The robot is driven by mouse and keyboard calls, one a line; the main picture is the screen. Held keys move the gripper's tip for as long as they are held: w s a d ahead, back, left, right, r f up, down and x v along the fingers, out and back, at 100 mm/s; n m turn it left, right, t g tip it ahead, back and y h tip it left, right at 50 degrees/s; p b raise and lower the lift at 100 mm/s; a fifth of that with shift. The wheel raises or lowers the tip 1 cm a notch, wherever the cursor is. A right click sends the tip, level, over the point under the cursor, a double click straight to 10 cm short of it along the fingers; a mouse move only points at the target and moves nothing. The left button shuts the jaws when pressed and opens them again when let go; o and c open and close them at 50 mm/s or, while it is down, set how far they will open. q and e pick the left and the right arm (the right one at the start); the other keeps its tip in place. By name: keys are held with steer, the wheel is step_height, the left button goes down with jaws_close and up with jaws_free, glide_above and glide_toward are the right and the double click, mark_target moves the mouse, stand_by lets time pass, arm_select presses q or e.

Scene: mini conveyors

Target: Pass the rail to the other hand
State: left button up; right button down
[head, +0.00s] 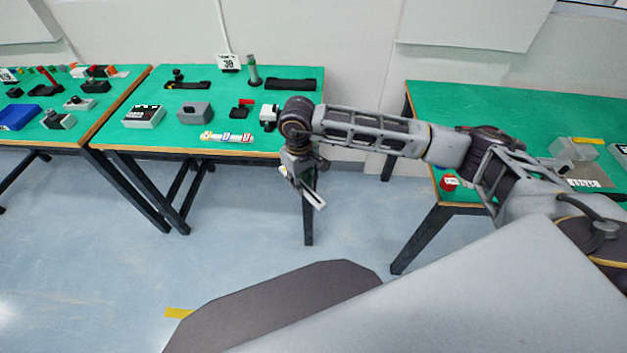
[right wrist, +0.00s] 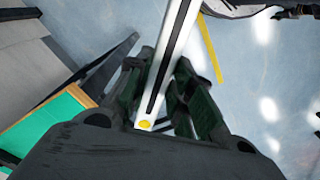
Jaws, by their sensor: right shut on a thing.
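The rail is a light, slim bar with a dark lengthwise groove. In the right wrist view the rail (right wrist: 172,52) runs from the top edge down between the fingers, with a yellow spot at its near end. My right gripper (right wrist: 168,95) is shut on it. In the head view my right gripper (head: 303,182) hangs in front of the middle table, and the rail (head: 314,196) sticks out below it, tilted down to the right. Part of the rail is hidden by the gripper. My left gripper does not show in the head view.
The middle green table (head: 225,85) carries several small parts, including a striped white piece (head: 226,137) at its front edge. Another green table (head: 465,110) stands at right with a red part (head: 449,182). The floor (head: 225,230) in front is open.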

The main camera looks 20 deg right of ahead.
steer(key=s+a+r+n, duration=0.1)
steer(key=a+r+n, duration=0.4)
steer(key=a, duration=0.5)
steer(key=s+a+r+n, duration=0.1)
steer(key=a+r+n, duration=0.5)
steer(key=a, duration=0.4)
steer(key=shift+s+a+r, duration=0.25)
steer(key=shift+a+r, duration=0.05)
steer(key=shift+r, duration=0.1)
